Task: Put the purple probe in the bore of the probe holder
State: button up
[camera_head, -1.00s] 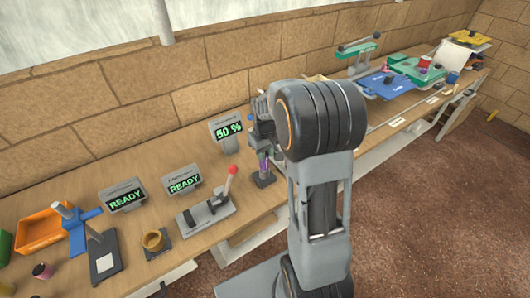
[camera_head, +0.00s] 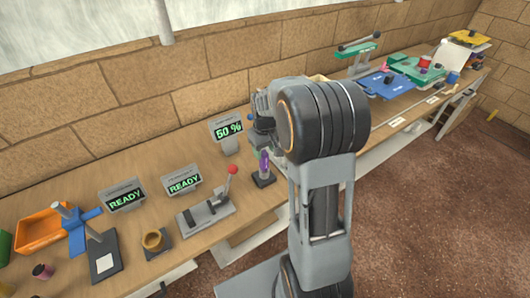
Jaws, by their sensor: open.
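The purple probe (camera_head: 264,161) stands upright at the dark probe holder (camera_head: 263,181), near the front edge of the bench. Its lower end meets the holder; how deep it sits in the bore is too small to tell. My gripper (camera_head: 262,138) is open, just above and behind the probe's top. It looks apart from the probe, and the big dark joint of my arm partly hides it.
A lever press with a red knob (camera_head: 232,170) stands left of the holder. Behind are a "50 %" display (camera_head: 226,130) and a "READY" display (camera_head: 183,183). An orange bin (camera_head: 40,230) is at the far left, and blue and green trays are at the far right.

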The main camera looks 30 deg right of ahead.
notch_tip(320, 180, up, 10)
jog(key=s+a+t, duration=0.2)
jog(key=s+a, duration=0.3)
jog(key=s, duration=0.3)
jog(key=s+a+m+t, duration=0.1)
jog(key=s+a+t, duration=0.1)
jog(key=s+a, duration=0.2)
jog(key=s, duration=0.3)
jog(key=shift+s+a+f, duration=0.35)
jog(key=shift+s+f, duration=0.05)
